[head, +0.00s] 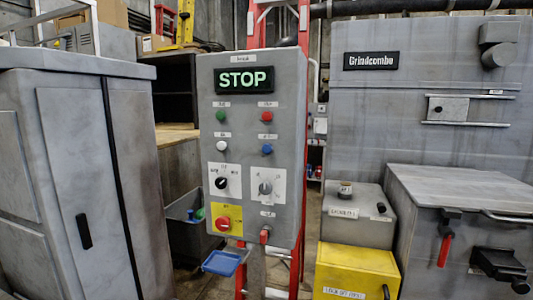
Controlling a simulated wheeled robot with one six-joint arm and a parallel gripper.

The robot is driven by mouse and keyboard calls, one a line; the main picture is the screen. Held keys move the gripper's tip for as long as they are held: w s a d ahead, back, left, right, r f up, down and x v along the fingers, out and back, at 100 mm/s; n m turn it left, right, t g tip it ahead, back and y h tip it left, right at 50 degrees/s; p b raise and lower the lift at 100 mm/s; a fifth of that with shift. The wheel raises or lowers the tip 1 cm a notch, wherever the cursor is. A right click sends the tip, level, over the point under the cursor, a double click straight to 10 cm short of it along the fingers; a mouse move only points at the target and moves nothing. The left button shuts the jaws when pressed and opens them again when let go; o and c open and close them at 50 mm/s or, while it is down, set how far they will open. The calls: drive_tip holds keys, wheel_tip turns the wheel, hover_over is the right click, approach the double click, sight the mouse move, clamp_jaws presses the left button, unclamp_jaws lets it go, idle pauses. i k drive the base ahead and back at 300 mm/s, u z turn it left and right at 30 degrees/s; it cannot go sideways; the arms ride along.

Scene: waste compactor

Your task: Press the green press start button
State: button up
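The green button (221,116) is a small round button at the upper left of the grey control panel (290,180), under a small label too blurred to read. A red button (267,116) sits to its right, and a white button (222,146) sits below it. A display (244,80) above the buttons reads STOP in green letters. The panel stands upright in the middle of the head view. My gripper is not in this view, so its position relative to the green button cannot be seen.
A blue button (267,149), two rotary switches and a red knob on yellow (222,223) share the panel. A blue tray (222,262) sticks out below. A grey cabinet (70,180) stands left; the Grindcombe machine (430,90) and a yellow box (355,272) stand right.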

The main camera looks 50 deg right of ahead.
sight(220, 115)
drive_tip(key=z, duration=1.45)
